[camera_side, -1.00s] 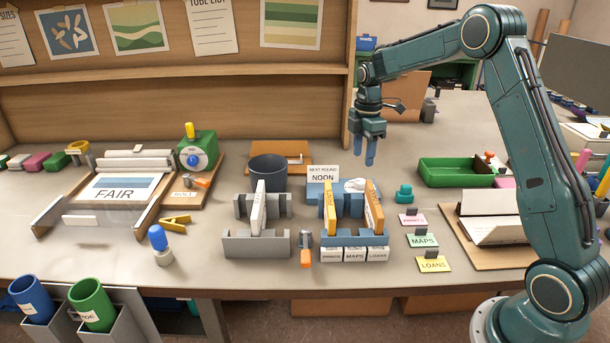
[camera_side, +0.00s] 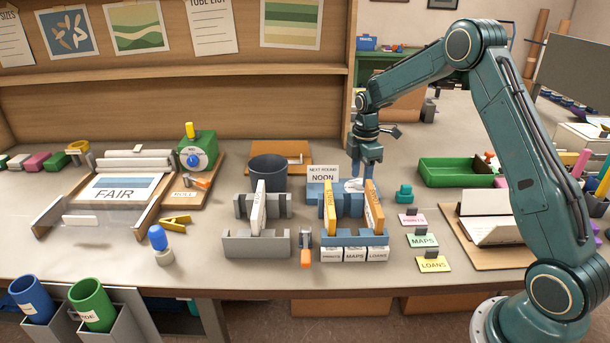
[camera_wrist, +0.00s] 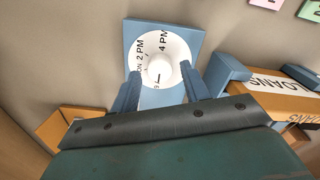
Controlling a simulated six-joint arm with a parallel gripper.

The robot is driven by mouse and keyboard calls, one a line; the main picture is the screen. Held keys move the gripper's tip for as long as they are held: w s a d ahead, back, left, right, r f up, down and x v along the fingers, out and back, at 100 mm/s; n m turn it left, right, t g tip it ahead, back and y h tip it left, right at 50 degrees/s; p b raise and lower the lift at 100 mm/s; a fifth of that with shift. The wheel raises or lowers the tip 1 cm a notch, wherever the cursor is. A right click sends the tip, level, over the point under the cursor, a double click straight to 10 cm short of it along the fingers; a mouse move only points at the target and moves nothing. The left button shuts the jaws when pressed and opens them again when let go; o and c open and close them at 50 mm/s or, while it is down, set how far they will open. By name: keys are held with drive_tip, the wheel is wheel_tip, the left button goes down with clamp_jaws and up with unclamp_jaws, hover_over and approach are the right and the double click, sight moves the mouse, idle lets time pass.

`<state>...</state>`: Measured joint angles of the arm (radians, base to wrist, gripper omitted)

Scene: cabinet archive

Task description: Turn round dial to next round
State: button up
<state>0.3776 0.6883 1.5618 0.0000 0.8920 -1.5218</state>
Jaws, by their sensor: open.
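The round dial (camera_wrist: 178,48) is a white disc on a square blue base (camera_wrist: 135,35) in the wrist view. It carries "2 PM", "4 PM" and other partly hidden lettering. A pale round knob (camera_wrist: 157,67) with a dark mark sits at its middle. My gripper (camera_wrist: 161,82) is open, with one blue finger on each side of the knob and gaps showing between; contact cannot be confirmed. In the side view my gripper (camera_side: 358,182) points down at the dial, mostly hiding it. The sign beside it (camera_side: 322,174) reads "NEXT ROUND NOON".
A blue rack with orange-edged folders (camera_side: 373,205) stands just in front of the dial. A grey rack (camera_side: 257,244) and a dark bin (camera_side: 268,170) are to the left. A green tray (camera_side: 455,172) and label cards (camera_side: 422,240) lie to the right.

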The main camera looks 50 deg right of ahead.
drive_tip(key=shift+f, duration=0.35)
idle(0.4)
drive_tip(key=c, duration=0.7)
drive_tip(key=shift+c, duration=0.2)
